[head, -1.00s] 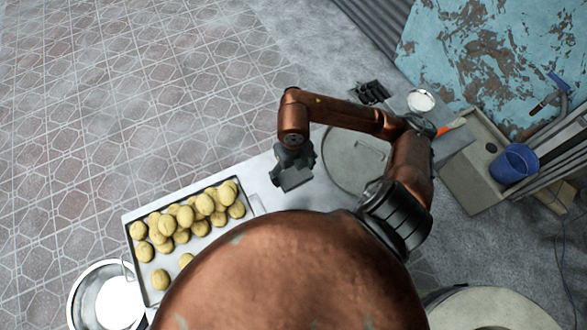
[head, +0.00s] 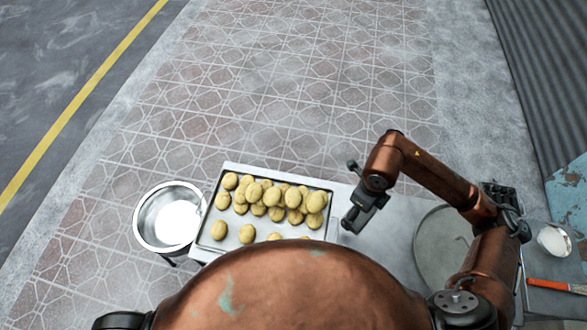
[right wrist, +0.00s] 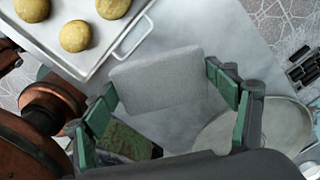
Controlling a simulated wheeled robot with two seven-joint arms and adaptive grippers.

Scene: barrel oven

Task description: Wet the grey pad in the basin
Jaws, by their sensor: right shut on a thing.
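The grey pad (right wrist: 155,80) is a flat light-grey block in the right wrist view, held between the two green-padded fingers of my right gripper (right wrist: 160,86). In the head view my right gripper (head: 358,212) hangs over the worktop just right of the tray; the pad is hard to make out there. A round metal basin (head: 142,232) stands left of the tray, its inside bright and pale; I cannot make out a water level. The gripper is well to the right of the basin, with the tray between them. My left gripper is not in view.
A metal tray (head: 212,241) of several yellow-brown dough balls (head: 275,200) lies on the worktop (head: 392,232). A round lid (head: 440,240), a white bowl (head: 553,240) and an orange-handled tool (head: 556,286) are at right. A large copper-coloured dome (head: 290,290) fills the front.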

